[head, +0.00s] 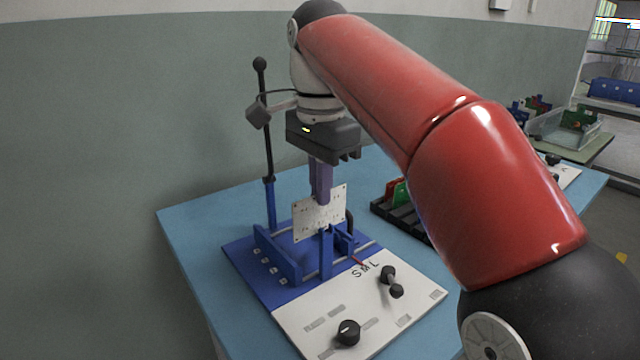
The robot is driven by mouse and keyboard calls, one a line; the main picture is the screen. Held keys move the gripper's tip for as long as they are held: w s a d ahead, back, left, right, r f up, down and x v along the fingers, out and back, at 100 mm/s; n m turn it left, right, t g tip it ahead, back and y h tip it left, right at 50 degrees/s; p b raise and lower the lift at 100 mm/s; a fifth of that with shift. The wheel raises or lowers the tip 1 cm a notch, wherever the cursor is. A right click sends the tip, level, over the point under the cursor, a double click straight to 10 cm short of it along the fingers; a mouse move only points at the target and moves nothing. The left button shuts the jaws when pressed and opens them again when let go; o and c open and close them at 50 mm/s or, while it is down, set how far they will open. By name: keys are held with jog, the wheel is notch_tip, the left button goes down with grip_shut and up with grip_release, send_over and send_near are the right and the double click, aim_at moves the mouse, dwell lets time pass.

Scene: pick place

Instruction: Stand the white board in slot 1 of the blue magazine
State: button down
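The white board (308,218) is a thin plate with small dark marks, held upright and slightly tilted in the picture. My gripper (320,192) points down with its purple fingers shut on the board's upper edge. The blue magazine (262,262) stands on the table below, with a low blue wall, pale rails and small white labels on its left side. The board hangs over the magazine, and a blue upright post (326,262) stands in front of its lower edge. I cannot tell whether the board touches the magazine or which slot it is over.
A white panel (320,325) with black knobs lies in front of the magazine. A tall dark rod (267,150) stands at its back left. A black rack (385,210) with green and red boards is at the right, partly behind my arm. The blue table (190,225) is clear at left.

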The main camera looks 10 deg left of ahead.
aim_at(318, 232)
jog(key=shift+s+a+f+b, duration=0.1)
jog(key=shift+f+b, duration=0.1)
jog(key=shift+f, duration=0.35)
jog(key=shift+s+a+f+b, duration=0.1)
jog(key=shift+f+b, duration=0.1)
jog(key=shift+f, duration=0.35)
dwell(0.5)
jog(key=shift+p, duration=0.35)
jog(key=shift+f+b, duration=0.9)
jog(key=shift+f, duration=0.7)
dwell(1.1)
jog(key=c, duration=2.1)
grip_release()
jog(key=shift+c, duration=0.2)
jog(key=o, duration=0.5)
jog(key=shift+c, duration=0.3)
